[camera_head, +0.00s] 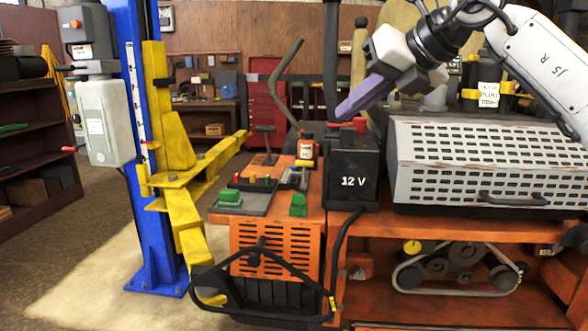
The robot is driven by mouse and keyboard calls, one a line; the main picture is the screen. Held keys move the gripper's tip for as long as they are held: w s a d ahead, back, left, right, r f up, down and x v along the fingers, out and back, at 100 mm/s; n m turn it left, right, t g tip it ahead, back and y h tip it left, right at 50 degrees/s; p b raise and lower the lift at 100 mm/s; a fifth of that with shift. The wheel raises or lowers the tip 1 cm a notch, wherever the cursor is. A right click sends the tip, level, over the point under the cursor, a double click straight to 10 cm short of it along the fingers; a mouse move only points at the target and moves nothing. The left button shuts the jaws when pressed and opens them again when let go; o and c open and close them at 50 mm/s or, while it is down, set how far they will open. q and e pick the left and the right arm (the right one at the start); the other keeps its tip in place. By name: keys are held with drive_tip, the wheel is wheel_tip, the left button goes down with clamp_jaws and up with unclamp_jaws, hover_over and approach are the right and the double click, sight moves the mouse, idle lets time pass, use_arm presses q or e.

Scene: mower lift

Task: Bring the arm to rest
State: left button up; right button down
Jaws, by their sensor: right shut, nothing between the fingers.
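My right arm comes in from the upper right. Its gripper (345,110) is shut and empty, with its purple-grey fingers pointing down and left. In the picture the fingertips lie just above the black 12 V battery (352,168), near the red piece (347,125) on its top. I cannot tell whether they touch it. The battery stands on the orange mower body (275,245). My left gripper is not in view.
A blue lift post (142,130) with yellow arms (185,220) stands at the left. A white perforated cover (490,160) sits right of the battery, under my right arm. A control panel (245,197) with green blocks is in front. Open floor (90,290) lies at the lower left.

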drive_tip(key=s+a+f+m+g+y, duration=0.1)
drive_tip(key=s+a+f+m+y, duration=0.1)
drive_tip(key=s+a+f+y, duration=0.4)
drive_tip(key=s+a+f+m+g+y, duration=0.1)
drive_tip(key=a+f+m+g+y, duration=0.15)
drive_tip(key=a+f+y, duration=0.6)
drive_tip(key=s+d+f+m+t+h, duration=0.2)
drive_tip(key=d+f+m+t+h, duration=0.25)
drive_tip(key=f+m, duration=0.55)
drive_tip(key=s+d+f+m+t+h, duration=0.3)
drive_tip(key=d+f+m+h, duration=0.2)
drive_tip(key=f+m, duration=0.5)
drive_tip(key=s+d+f+m+t+h, duration=0.2)
drive_tip(key=d+f+m+t+h, duration=0.3)
drive_tip(key=f, duration=0.7)
drive_tip(key=s+d+f+m+g+h, duration=0.2)
drive_tip(key=s+d+f+m+g, duration=0.1)
drive_tip(key=s+f, duration=0.7)
drive_tip(key=s+d+f+m+g+h, duration=0.2)
drive_tip(key=s+d+f+m+g, duration=0.2)
drive_tip(key=s+f, duration=0.5)
drive_tip(key=s+m+g, duration=0.1)
drive_tip(key=s, duration=0.3)
drive_tip(key=shift+f, duration=0.4)
